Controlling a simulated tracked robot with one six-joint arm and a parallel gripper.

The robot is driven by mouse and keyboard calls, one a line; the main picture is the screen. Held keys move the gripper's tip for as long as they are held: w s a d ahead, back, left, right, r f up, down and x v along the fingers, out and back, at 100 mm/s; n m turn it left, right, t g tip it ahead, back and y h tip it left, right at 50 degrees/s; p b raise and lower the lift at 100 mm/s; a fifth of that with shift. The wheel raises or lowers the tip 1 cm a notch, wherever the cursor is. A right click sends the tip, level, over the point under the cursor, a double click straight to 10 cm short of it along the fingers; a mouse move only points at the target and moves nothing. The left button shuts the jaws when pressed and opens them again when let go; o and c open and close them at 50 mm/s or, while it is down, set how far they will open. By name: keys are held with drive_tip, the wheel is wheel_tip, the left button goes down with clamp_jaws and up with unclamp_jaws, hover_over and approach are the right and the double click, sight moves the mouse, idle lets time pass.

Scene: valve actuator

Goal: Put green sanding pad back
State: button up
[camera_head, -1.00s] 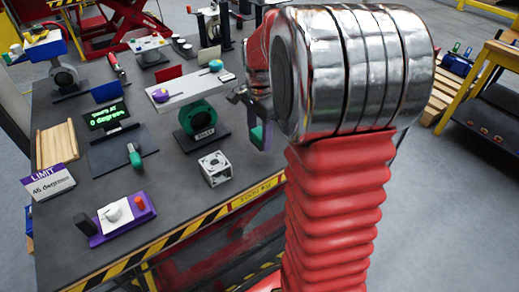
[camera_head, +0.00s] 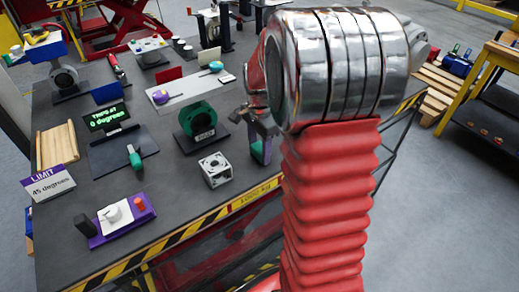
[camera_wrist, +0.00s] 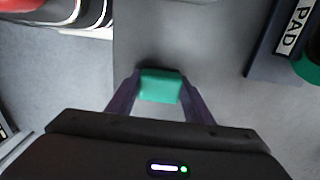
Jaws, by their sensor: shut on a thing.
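The green sanding pad (camera_wrist: 160,87) is a small teal-green block in the wrist view. It is held between the purple fingers of my gripper (camera_wrist: 160,92). In the head view my gripper (camera_head: 262,145) is near the table's right side, right of the green ring on its stand (camera_head: 197,121), and mostly shows edge-on. In the wrist view a dark base with a white label reading "PAD" (camera_wrist: 294,28) is at the upper right, with a green curved part (camera_wrist: 307,68) beside it. The pad is apart from that base. I cannot tell its exact height above the table.
A white and grey cube-shaped part (camera_head: 215,170) stands near the front edge, left of my gripper. A white board (camera_head: 192,90) with small tools lies behind the ring.

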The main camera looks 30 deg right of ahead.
sight(258, 149)
drive_tip(key=o, duration=1)
wheel_tip(258, 149, up, 12)
idle(0.4)
drive_tip(key=shift+r, duration=0.1)
idle(0.4)
drive_tip(key=s+a+r+n+t, duration=0.2)
drive_tip(key=s+a+n+t, duration=0.3)
drive_tip(key=s+a+n, duration=1.1)
drive_tip(key=shift+s+a+r+n+t, duration=0.35)
drive_tip(key=shift+a+n, duration=0.55)
drive_tip(key=shift+a, duration=0.85)
